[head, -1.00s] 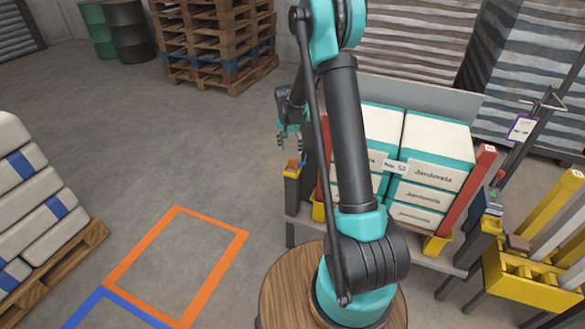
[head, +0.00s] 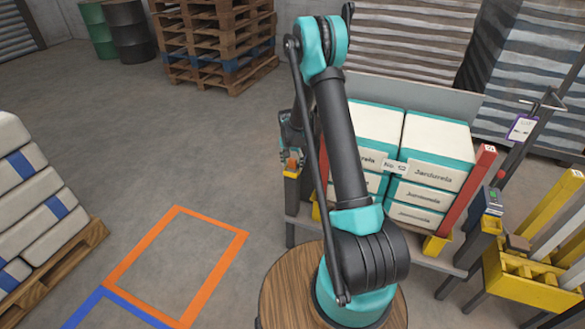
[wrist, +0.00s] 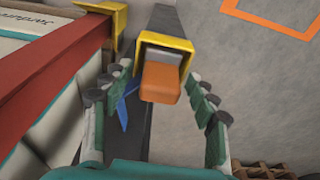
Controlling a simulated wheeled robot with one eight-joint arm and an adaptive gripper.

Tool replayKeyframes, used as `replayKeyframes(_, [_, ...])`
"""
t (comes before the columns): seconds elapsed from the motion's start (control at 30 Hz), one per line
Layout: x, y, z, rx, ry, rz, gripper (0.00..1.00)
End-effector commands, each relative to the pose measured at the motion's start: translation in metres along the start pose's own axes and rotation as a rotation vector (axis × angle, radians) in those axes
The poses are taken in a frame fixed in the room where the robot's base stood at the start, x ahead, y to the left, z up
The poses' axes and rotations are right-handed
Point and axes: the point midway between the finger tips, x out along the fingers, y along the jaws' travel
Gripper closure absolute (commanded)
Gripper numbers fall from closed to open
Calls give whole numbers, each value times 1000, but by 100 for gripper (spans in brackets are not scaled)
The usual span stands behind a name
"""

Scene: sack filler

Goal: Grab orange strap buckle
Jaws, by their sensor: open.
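The orange buckle (wrist: 160,82) sits in the yellow-rimmed mouth of a dark holder (wrist: 165,25) in the wrist view. A blue strap piece (wrist: 122,112) shows beside it, to the left. My gripper (wrist: 162,95) is open, with one finger on each side of the buckle and gaps between fingers and buckle. In the head view the orange buckle (head: 292,163) shows small on top of its post, at the left end of the sack stand. My gripper (head: 289,145) is there too, partly hidden and small, close to the buckle.
White and teal sacks (head: 435,150) stand on the rack between red posts (head: 470,195). The wrist view shows a red post (wrist: 55,75) close left of my gripper. A yellow rack (head: 530,275) stands at right.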

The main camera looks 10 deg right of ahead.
Motion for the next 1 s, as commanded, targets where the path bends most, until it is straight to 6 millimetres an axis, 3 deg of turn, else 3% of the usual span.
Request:
replayKeyframes(0.13, [0, 0, 0, 0, 0, 0, 43])
replayKeyframes(0.6, [-1, 0, 0, 0, 0, 0, 99])
replayKeyframes(1.0, [-8, 0, -1, 0, 0, 0, 99])
